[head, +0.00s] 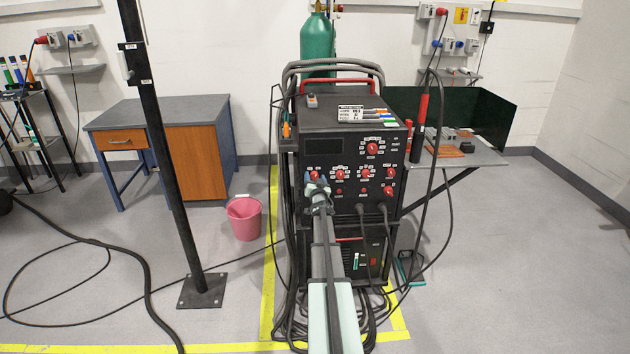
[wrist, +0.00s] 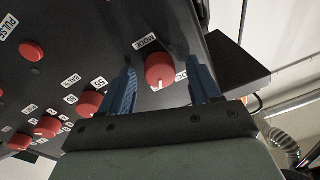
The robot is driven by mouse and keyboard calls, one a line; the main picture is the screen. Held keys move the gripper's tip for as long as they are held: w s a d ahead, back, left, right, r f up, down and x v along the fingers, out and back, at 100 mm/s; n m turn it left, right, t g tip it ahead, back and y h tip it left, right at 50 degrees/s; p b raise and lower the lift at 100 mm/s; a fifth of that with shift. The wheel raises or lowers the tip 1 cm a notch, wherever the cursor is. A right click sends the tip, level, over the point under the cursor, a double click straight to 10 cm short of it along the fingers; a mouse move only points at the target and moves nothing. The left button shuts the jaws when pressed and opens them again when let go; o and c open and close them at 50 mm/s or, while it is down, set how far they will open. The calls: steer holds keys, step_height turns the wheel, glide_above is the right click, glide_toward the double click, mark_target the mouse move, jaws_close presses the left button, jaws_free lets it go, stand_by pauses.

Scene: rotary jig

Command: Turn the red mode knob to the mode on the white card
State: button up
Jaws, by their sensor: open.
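The red mode knob (wrist: 160,68) sits on the dark front panel beside a label reading MODE. A pale mark on it points toward the bottom of the wrist view. A partly hidden label (wrist: 181,76) shows beside it. My gripper (head: 317,181) is at the left of the panel in the head view, mostly covering the knob there. Its blue fingers stand open on either side of the knob in the wrist view, with gaps visible. A white card (head: 351,108) with small dark print lies on top of the machine; I cannot read its mode.
Several other red knobs sit on the same panel, including a large upper one (head: 372,149) and a neighbour (wrist: 90,103) close to one finger. Cables hang from the panel's lower front. A green cylinder (head: 317,42) stands behind the machine. A pink bucket (head: 245,218) stands at left.

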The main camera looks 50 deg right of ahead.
steer(key=r+v, duration=0.1)
steer(key=v, duration=1.2)
steer(key=shift+s+a+f, duration=0.3)
steer(key=shift+f, duration=0.2)
